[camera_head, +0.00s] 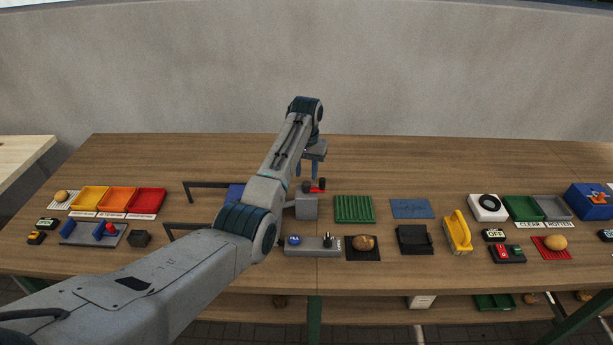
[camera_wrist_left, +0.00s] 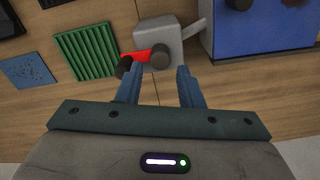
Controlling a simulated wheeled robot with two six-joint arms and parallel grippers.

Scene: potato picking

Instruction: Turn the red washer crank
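The red washer crank (camera_head: 318,188) sits on a grey box (camera_head: 306,207) near the middle of the table. In the left wrist view the red crank arm (camera_wrist_left: 143,54) runs from a dark round hub (camera_wrist_left: 160,61) to a black knob (camera_wrist_left: 124,66) at the left. My left gripper (camera_head: 308,176) points down just behind the crank. In the left wrist view its two blue fingers (camera_wrist_left: 160,72) are apart, with the hub between their tips and the knob beside the left one. I cannot tell whether a finger touches the crank. My right gripper is not in view.
A blue box (camera_wrist_left: 258,25) stands close to the grey box, partly hidden by my arm in the head view. A green ribbed tray (camera_head: 354,209) and a blue mat (camera_head: 411,208) lie to the right. A grey switch panel (camera_head: 313,246) is in front. The table behind is clear.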

